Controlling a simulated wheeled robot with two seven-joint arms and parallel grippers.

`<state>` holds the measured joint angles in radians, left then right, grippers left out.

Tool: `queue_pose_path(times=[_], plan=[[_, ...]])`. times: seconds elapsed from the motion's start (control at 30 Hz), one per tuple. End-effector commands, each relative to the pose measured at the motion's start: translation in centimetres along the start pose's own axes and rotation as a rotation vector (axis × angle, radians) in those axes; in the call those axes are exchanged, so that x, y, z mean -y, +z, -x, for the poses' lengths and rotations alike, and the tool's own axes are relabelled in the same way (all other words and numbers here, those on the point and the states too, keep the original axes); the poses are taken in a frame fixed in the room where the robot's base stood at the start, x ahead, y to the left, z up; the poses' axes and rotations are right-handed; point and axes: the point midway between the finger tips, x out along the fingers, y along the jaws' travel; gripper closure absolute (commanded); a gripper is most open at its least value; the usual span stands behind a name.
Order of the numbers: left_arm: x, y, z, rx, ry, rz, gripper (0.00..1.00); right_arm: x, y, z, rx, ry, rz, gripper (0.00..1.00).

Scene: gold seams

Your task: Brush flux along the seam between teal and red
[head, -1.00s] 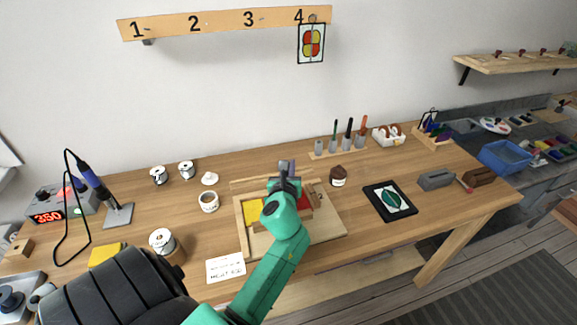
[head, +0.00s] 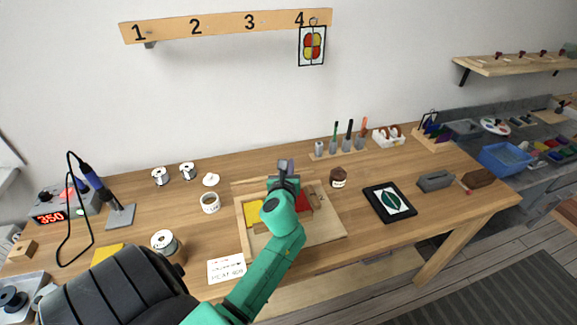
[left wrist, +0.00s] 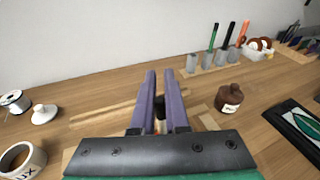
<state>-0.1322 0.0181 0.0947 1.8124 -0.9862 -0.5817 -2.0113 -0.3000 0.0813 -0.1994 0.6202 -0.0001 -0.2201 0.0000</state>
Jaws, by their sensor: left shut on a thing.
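My left gripper (head: 285,165) is over the wooden work board (head: 330,228). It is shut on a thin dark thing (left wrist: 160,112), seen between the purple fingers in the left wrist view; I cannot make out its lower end. On the board, a yellow piece (head: 253,212) shows left of my arm and a red piece (head: 303,203) shows right of it. The teal piece and its seam with red are hidden behind my arm. The open white flux pot (head: 209,202) stands left of the board and also shows in the left wrist view (left wrist: 22,160). My right gripper is not in view.
The pot's white lid (head: 211,180) lies behind it. A brown jar (head: 338,177) stands right of the board, a framed leaf picture (head: 389,201) further right. A tool rack (head: 340,150) stands behind. A soldering iron (head: 88,178) and solder spools (head: 164,242) are at the left.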

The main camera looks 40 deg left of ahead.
Motion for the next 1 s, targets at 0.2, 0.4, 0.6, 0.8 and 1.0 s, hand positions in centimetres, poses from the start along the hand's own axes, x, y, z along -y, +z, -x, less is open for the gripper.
queue_pose_path(times=[0.2,0.4,0.6,0.8,1.0], plan=[[-0.4,0.3,-1.0,0.001,0.001,-0.002,1.0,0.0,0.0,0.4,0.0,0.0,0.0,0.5],[-0.6,0.3,-1.4,0.001,0.001,-0.001,1.0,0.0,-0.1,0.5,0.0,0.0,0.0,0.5],[-0.9,0.5,-2.2,0.001,0.0,-0.002,1.0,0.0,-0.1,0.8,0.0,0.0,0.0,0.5],[-1.1,0.5,-2.7,0.0,0.0,-0.001,1.0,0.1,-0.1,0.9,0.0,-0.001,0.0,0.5],[-1.4,0.6,-3.4,0.0,0.001,-0.001,1.0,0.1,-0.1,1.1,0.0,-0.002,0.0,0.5]])
